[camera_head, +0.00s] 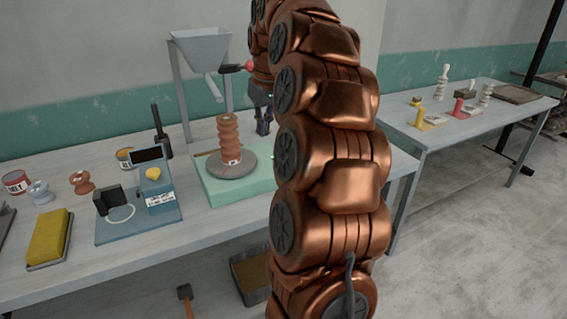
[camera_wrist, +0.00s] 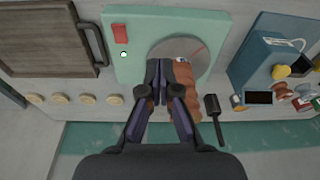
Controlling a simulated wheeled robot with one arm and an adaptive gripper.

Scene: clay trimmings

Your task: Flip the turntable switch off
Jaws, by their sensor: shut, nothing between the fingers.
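The turntable has a pale green base (camera_head: 228,190) and a round grey wheel (camera_head: 236,170) bearing a ribbed brown clay column (camera_head: 229,140). In the wrist view the base (camera_wrist: 150,20) carries a red switch (camera_wrist: 120,33) near one corner, with a small bright green-rimmed light (camera_wrist: 124,54) beside it. The switch is hidden behind my arm in the head view. My gripper (camera_wrist: 168,66) is shut and empty, pointing down over the base. In the wrist view its tips overlap the wheel and column, right of the switch and apart from it. The gripper also shows in the head view (camera_head: 263,126).
A blue device (camera_head: 140,213) with a dark screen stands left of the turntable, near a yellow sponge (camera_head: 48,236). A metal hopper (camera_head: 202,48) rises behind. A wooden board (camera_wrist: 45,38) lies left of the base in the wrist view. A second table (camera_head: 460,126) stands right.

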